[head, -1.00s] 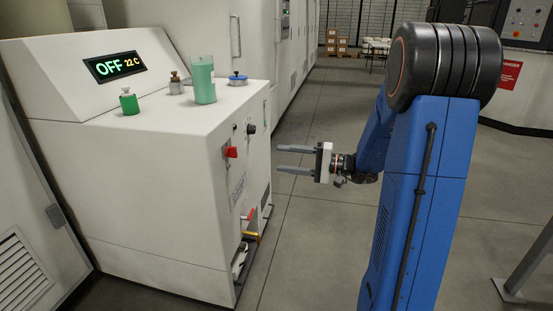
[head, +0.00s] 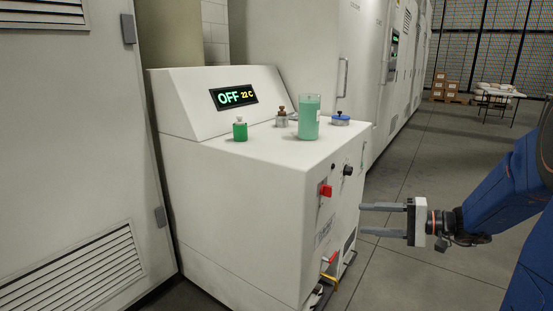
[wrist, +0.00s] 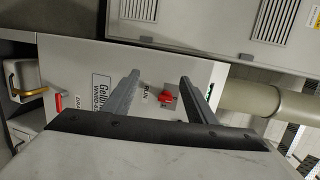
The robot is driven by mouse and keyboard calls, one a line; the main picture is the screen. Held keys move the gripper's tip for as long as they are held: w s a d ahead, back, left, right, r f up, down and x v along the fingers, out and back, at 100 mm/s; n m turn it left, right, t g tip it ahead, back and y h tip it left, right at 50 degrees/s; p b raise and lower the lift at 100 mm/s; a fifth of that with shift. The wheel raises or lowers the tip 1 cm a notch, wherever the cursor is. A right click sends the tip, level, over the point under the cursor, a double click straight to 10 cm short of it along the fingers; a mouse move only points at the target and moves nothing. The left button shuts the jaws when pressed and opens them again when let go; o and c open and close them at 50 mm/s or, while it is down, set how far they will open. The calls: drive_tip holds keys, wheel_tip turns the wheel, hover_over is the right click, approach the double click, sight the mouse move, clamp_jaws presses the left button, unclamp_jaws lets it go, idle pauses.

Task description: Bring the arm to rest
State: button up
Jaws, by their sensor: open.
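My gripper (head: 362,219) is open and empty at the right of the head view. Its two grey fingers point left, level with the side of the white machine (head: 245,220), and I cannot tell if they are clear of it by much. My blue arm reaches in from the right edge. In the wrist view, my gripper (wrist: 155,90) has its fingers spread, with the machine's panel and a red switch (wrist: 166,97) beyond them. The red switch also shows in the head view (head: 326,191). The display (head: 237,96) reads OFF and 22 C.
A green bottle (head: 240,130), a small metal jar (head: 281,119), a green beaker (head: 309,118) and a blue-lidded container (head: 340,119) stand on the machine top. A red handle (head: 331,257) and a yellow handle (head: 329,280) sit low on its side. Grey floor (head: 430,170) is free behind my gripper.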

drive_tip(key=s+a+f+n+g+h, duration=0.2)
drive_tip(key=s+a+g+h, duration=0.15)
drive_tip(key=s, duration=0.55)
drive_tip(key=s+a+f+n+g+h, duration=0.1)
drive_tip(key=s+a+g+h, duration=0.15)
drive_tip(key=s+a, duration=0.4)
drive_tip(key=s+d+n+t+h, duration=0.2)
drive_tip(key=s+d+h, duration=0.6)
drive_tip(key=s, duration=0.4)
drive_tip(key=shift+s+d+f+t, duration=0.2)
drive_tip(key=shift+d+f+t, duration=0.05)
drive_tip(key=shift+d+t, duration=0.55)
